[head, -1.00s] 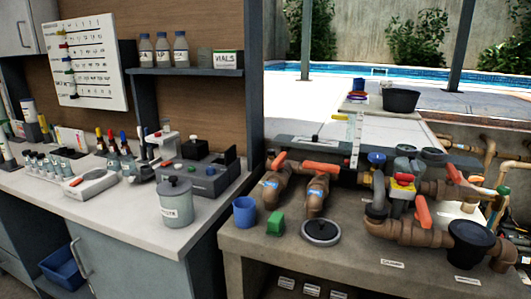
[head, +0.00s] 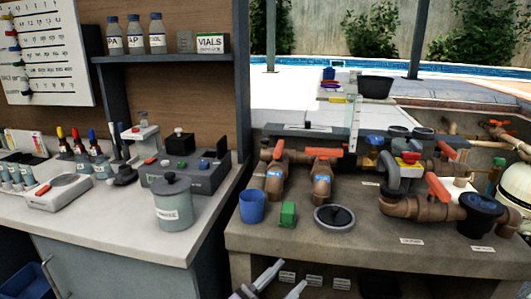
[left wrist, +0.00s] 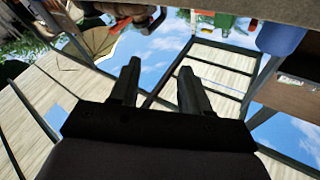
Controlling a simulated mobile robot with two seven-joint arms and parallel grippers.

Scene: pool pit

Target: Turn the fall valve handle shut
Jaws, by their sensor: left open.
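Several orange valve handles sit on the brown pipework on the stone bench in the head view. Blue tags mark the two left pipes, too small to read, so I cannot tell which handle is the fall valve's. My left gripper (head: 290,276) is open and empty, low at the bench's front. Its fingers also show in the left wrist view (left wrist: 158,70). My right gripper is not in view.
A grey counter (head: 120,222) with a lidded jar (head: 174,205) is at left.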

